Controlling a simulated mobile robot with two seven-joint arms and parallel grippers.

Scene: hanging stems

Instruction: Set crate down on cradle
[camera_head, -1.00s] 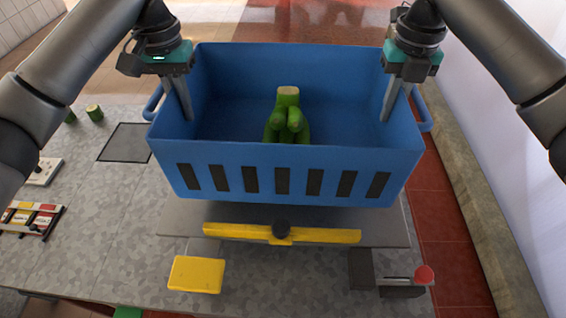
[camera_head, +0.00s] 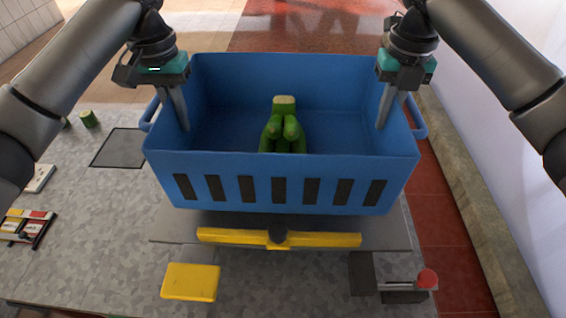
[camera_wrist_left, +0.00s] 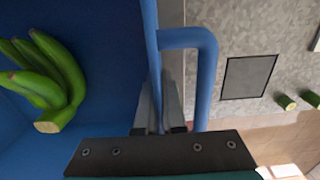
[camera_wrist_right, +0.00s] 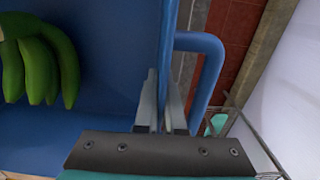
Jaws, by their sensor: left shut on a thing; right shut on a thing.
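The blue crate (camera_head: 280,180) hangs level between my two grippers, with a bunch of green bananas (camera_head: 284,128) inside. My left gripper (camera_head: 181,122) is shut on the crate's left wall, beside the side handle (camera_wrist_left: 208,80). My right gripper (camera_head: 383,120) is shut on the right wall, beside the other handle (camera_wrist_right: 213,80). The cradle looks to be the grey plate (camera_head: 170,228) with a yellow bar (camera_head: 220,237) along its front, under the crate. The crate hides most of it. I cannot tell whether the crate's underside touches it.
A yellow block (camera_head: 190,282) and a red-knobbed lever (camera_head: 427,279) are on the grey table in front. A dark square (camera_head: 118,148), cut green stem pieces (camera_head: 88,118) and a small coloured rack (camera_head: 25,229) lie at the left. A wall stands close on the right.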

